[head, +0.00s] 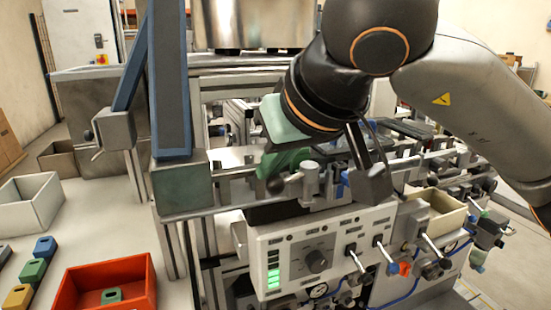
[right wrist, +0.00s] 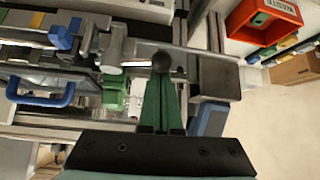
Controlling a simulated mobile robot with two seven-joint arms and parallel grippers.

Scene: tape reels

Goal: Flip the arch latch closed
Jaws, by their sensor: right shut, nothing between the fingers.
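A grey metal latch pivot (head: 310,176) sits on the rail right of the foot of the blue arch (head: 170,80). A dark ball knob (head: 276,186) is left of and slightly below the pivot; the same knob (right wrist: 161,62) shows in the right wrist view. My right gripper (head: 272,172) reaches down from above, green fingers together and empty. In the right wrist view its fingertips (right wrist: 160,82) are right by the knob; I cannot tell whether they touch. The lever between pivot and knob is partly hidden in the head view. My left gripper is not in view.
A control box (head: 320,250) with a dial and green lights is below the rail. A red bin (head: 105,285) and coloured blocks (head: 33,270) are on the left table. A blue handle (right wrist: 40,97) is left in the right wrist view. Several toggles crowd the right side.

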